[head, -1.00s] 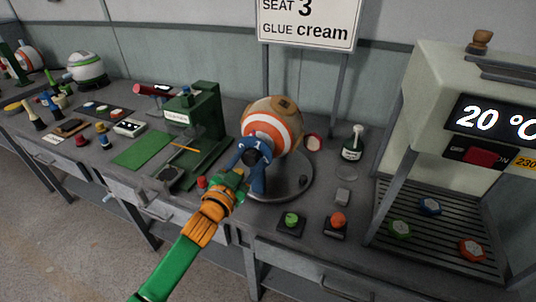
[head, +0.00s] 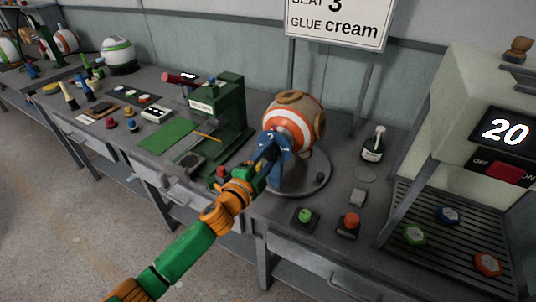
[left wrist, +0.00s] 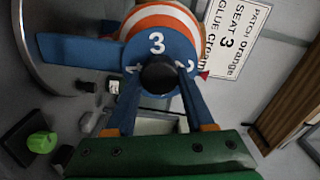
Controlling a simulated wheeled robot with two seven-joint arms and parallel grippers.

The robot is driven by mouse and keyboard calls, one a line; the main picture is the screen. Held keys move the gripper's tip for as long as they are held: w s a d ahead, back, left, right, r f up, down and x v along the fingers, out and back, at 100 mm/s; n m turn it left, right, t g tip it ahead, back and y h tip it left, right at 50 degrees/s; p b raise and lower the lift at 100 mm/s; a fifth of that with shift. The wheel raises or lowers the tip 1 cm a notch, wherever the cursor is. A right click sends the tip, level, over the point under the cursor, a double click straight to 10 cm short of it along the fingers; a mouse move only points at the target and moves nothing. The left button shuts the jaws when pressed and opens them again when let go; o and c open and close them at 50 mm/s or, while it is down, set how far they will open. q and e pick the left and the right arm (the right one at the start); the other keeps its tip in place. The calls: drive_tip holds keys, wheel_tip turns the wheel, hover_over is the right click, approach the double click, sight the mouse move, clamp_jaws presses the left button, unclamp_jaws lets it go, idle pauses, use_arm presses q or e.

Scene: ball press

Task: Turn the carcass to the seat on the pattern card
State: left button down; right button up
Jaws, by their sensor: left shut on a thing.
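The carcass (head: 292,131), a ball with orange and white bands and tan openings, sits in a blue holder on a round grey base. It also shows at the top of the left wrist view (left wrist: 165,14). A blue numbered disc (left wrist: 158,43) is on its near side, with a dark round knob (left wrist: 159,77) at the centre. The 3 is uppermost in the left wrist view. My left gripper (head: 264,158) is shut on the knob, its blue fingers on either side. The pattern card (left wrist: 232,38) reads patch orange, seat 3, glue cream. My right gripper is out of view.
A green press (head: 218,115) stands left of the carcass. A green button (head: 305,215) and a red button (head: 350,221) are in front. A bottle (head: 374,145) and a machine with a slatted tray (head: 440,250) stand to the right.

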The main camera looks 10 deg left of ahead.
use_arm(q)
drive_tip(key=m, duration=0.5)
drive_tip(key=shift+f+m, duration=0.15)
drive_tip(key=shift+m, duration=0.15)
drive_tip(key=m, duration=0.5)
drive_tip(key=shift+f+p, duration=0.1)
drive_tip(key=shift+p, duration=0.25)
drive_tip(key=m, duration=0.5)
drive_tip(key=shift+a, duration=0.1)
drive_tip(key=shift+f+m+p, duration=0.1)
drive_tip(key=shift+m+p, duration=0.55)
drive_tip(key=shift+m, duration=1.85)
drive_tip(key=shift+c, duration=1.3)
unclamp_jaws()
drive_tip(key=shift+a, duration=0.1)
